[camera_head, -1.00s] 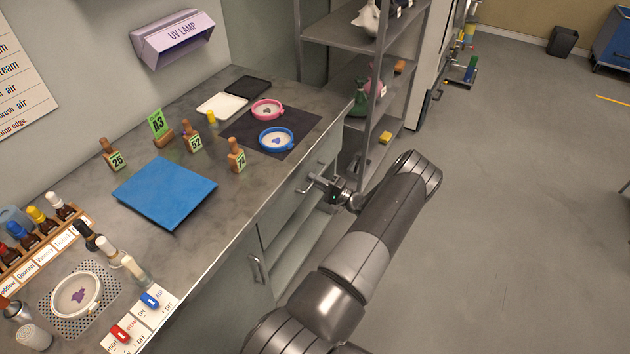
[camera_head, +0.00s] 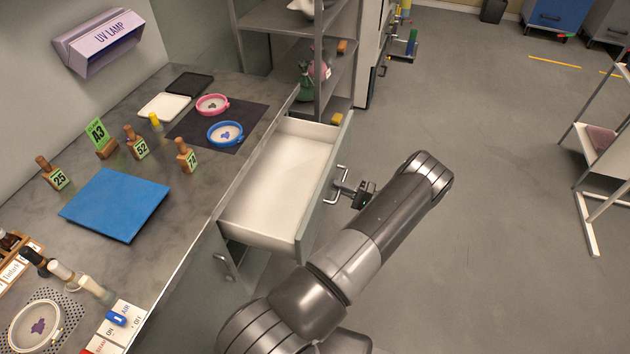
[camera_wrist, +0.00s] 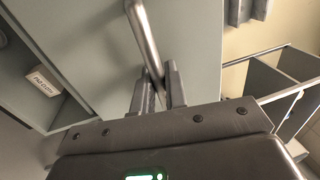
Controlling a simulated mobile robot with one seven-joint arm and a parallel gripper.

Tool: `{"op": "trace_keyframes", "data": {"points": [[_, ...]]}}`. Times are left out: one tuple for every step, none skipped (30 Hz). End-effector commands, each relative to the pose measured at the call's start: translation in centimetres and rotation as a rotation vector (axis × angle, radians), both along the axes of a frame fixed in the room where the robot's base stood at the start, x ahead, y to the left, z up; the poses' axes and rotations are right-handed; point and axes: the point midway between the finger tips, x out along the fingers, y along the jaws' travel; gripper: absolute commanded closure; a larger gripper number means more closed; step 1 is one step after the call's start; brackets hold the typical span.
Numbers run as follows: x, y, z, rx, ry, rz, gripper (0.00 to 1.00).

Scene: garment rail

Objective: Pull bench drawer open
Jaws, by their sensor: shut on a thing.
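The bench drawer (camera_head: 278,180) stands well out from the bench in the head view, and its pale inside looks empty. Its grey front faces right and carries a bar handle (camera_head: 337,187). My gripper (camera_head: 350,190) is at that handle, with the arm reaching in from the lower right. In the wrist view the handle bar (camera_wrist: 146,40) runs down between my two fingers (camera_wrist: 158,88), which are shut on it. The drawer front (camera_wrist: 95,45) fills much of that view behind the bar.
The bench top (camera_head: 190,205) holds a blue mat (camera_head: 115,203), several numbered stamps, and a pink hoop (camera_head: 212,104) and blue hoop (camera_head: 225,133) on a dark mat. A metal shelf rack (camera_head: 318,60) stands just beyond the drawer.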

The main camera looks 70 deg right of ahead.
Motion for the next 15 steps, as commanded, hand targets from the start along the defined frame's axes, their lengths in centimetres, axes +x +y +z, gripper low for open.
{"op": "trace_keyframes", "data": {"points": [[-1.4,0.1,-0.1,0.002,0.002,-0.001,1.0],[-2.0,0.1,-0.1,0.002,0.001,-0.001,1.0],[-2.8,0.1,-0.1,0.001,0.001,-0.001,1.0],[-3.4,0.1,-0.1,0.001,0.001,0.0,1.0],[-3.9,0.1,-0.1,0.001,0.001,0.0,1.0],[-4.5,0.1,-0.1,0.002,0.001,0.001,1.0],[-4.9,0.1,-0.1,0.002,0.001,0.001,1.0],[-5.2,0.1,-0.1,0.002,0.001,0.001,1.0],[-5.6,0.1,-0.1,0.003,0.001,0.002,1.0],[-5.8,0.1,-0.1,0.003,0.0,0.002,1.0],[-6.1,0.1,-0.1,0.003,0.0,0.002,1.0],[-6.3,0.1,-0.1,0.003,0.0,0.002,1.0],[-6.5,0.1,-0.1,0.003,0.0,0.002,1.0],[-6.6,0.1,-0.1,0.003,0.0,0.003,1.0],[-6.7,0.1,-0.1,0.003,0.001,0.003,1.0]]}}
